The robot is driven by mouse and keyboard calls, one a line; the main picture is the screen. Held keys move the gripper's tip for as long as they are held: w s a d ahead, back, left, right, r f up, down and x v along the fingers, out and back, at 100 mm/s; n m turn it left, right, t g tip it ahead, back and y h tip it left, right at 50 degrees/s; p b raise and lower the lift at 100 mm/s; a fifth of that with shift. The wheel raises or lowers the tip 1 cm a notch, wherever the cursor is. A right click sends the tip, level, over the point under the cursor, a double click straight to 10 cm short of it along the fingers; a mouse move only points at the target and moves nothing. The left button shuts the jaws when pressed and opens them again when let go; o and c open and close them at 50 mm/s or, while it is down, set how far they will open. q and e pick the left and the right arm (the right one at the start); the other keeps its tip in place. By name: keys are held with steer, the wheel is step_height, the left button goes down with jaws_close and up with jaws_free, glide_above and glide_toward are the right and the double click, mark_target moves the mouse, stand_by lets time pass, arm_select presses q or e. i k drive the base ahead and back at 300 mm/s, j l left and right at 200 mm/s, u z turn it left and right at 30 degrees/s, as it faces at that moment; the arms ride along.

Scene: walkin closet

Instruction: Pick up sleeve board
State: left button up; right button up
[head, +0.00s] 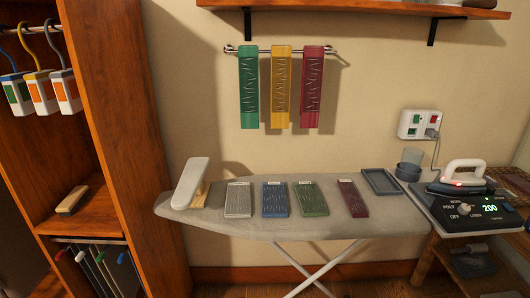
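The sleeve board (190,184) stands at the left, narrow end of the ironing board (320,226). It has a pale padded top, tilted in the picture, on a light wooden support. Nothing touches its top. Neither of my grippers shows in the head view.
Several flat textured pieces in grey (238,199), blue (276,199), green (310,198) and dark red (352,198) lie on the board, with a grey tray (381,182). An iron (463,174) sits on a control unit (466,208) at right. A wooden cabinet (122,120) stands close at left.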

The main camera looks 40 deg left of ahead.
mark_target(191, 191)
steer(key=i+l+u, duration=0.25)
steer(key=u, duration=0.2)
steer(key=i+l+u, duration=0.2)
steer(key=u, duration=0.25)
steer(key=i+l+u, duration=0.25)
steer(key=l, duration=0.15)
steer(key=l+u, duration=0.2)
steer(key=l, duration=0.2)
steer(key=i, duration=0.05)
